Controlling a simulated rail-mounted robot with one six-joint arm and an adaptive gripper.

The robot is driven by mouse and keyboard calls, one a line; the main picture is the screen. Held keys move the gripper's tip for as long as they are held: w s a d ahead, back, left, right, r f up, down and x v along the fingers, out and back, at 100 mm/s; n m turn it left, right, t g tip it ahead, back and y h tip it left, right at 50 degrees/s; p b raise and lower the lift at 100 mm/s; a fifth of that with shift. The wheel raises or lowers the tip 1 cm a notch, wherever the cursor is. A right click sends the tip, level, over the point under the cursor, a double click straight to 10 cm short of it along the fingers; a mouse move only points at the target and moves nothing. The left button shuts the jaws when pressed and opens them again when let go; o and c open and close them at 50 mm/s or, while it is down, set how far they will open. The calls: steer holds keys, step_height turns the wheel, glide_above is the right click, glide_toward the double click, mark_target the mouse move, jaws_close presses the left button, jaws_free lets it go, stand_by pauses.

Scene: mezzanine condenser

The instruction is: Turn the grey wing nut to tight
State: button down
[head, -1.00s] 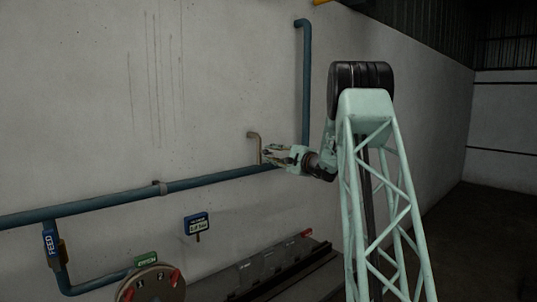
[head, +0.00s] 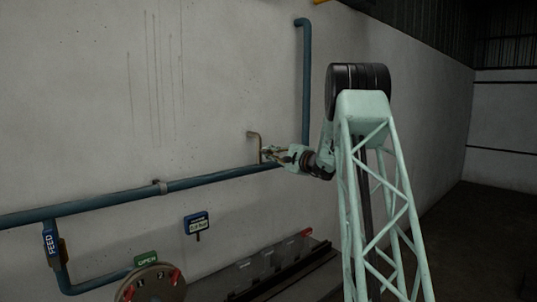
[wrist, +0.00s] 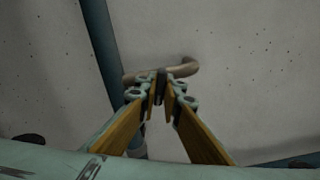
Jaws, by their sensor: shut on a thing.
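My gripper (head: 268,154) is at the wall, beside the short beige bent pipe (head: 254,137) near the blue pipework. In the wrist view my gripper (wrist: 160,88) has its fingertips drawn together on a small dark grey piece (wrist: 161,79), the grey wing nut, just in front of the beige pipe (wrist: 185,69). The fingertips hide most of the nut, and its wings and angle cannot be made out. In the head view the nut is too small to tell from the fingers.
A long blue pipe (head: 120,201) runs along the wall below my gripper, and a vertical blue pipe (head: 306,85) rises nearby.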

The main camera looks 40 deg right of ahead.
steer(key=shift+m, duration=0.4)
steer(key=m+b, duration=0.1)
steer(key=m, duration=0.2)
steer(key=shift+m, duration=0.3)
steer(key=m, duration=0.5)
steer(key=m+p, duration=0.2)
steer(key=m, duration=0.4)
steer(key=shift+p, duration=0.35)
steer(key=m+p, duration=0.2)
steer(key=m, duration=0.2)
steer(key=shift+m+p, duration=0.4)
steer(key=c, duration=2.8)
jaws_free()
steer(key=shift+s, duration=0.1)
